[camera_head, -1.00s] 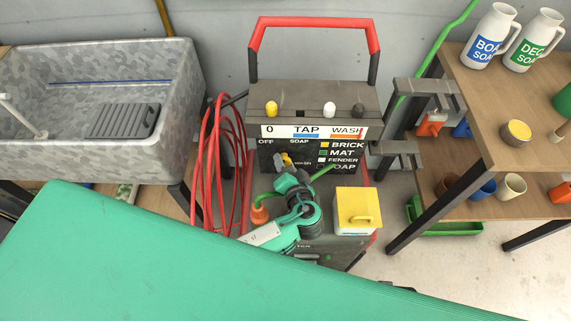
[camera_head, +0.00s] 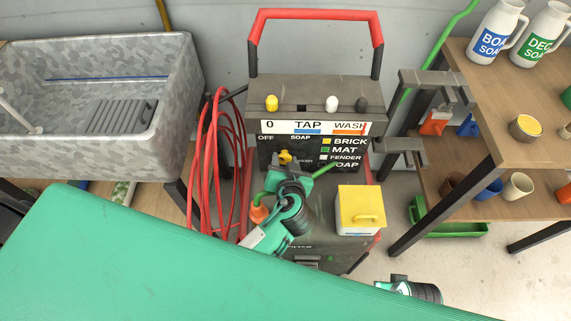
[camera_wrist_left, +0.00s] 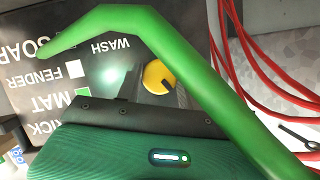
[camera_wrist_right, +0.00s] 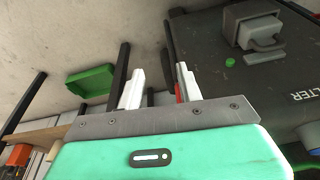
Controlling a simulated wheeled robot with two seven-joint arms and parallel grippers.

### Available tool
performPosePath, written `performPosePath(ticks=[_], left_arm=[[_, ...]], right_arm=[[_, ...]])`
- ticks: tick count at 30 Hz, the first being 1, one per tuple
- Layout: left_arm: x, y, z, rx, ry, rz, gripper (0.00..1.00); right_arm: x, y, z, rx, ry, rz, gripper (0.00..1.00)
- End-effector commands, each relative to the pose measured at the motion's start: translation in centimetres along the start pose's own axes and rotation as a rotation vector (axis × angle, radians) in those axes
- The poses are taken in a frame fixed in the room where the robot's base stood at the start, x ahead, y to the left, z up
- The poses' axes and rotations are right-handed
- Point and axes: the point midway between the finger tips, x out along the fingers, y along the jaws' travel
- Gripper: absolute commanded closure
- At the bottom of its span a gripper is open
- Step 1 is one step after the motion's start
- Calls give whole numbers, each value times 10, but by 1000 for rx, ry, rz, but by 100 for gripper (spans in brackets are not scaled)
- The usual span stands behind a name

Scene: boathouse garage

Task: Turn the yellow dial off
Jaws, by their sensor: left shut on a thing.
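The yellow dial (camera_head: 286,157) is on the black front panel (camera_head: 266,156) of the washer unit, below the words OFF and SOAP and near WASH. It also shows in the left wrist view (camera_wrist_left: 157,77), with a dark mark on its face. My left gripper (camera_head: 284,166) reaches up to the panel from below and is shut on the dial; its fingers are partly hidden. A green hose (camera_wrist_left: 180,60) crosses close in front of my left wrist camera. My right gripper (camera_wrist_right: 158,88) is open and empty, low beside the unit; its wrist shows at the bottom of the head view.
A yellow-lidded box (camera_head: 358,210) stands on the unit just right of my left arm. Red hose coils (camera_head: 215,165) hang at its left. A metal sink (camera_head: 170,90) is at the left and a wooden shelf (camera_head: 500,125) at the right.

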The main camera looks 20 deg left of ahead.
Motion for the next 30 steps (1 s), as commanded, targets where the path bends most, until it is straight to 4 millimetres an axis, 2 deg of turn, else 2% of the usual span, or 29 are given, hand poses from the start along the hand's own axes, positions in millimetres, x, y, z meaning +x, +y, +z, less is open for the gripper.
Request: performPosePath(ticks=[6, 13, 30], left_arm=[[0, -1, 2, -157, -1, 63, 85], [0, -2, 1, -264, 0, 108, 85], [0, -2, 0, -324, 0, 134, 85]], right_arm=[[-17, 0, -4, 0, 23, 1, 64], [-29, 0, -7, 0, 37, 1, 64], [-36, 1, -9, -1, 43, 2, 64]])
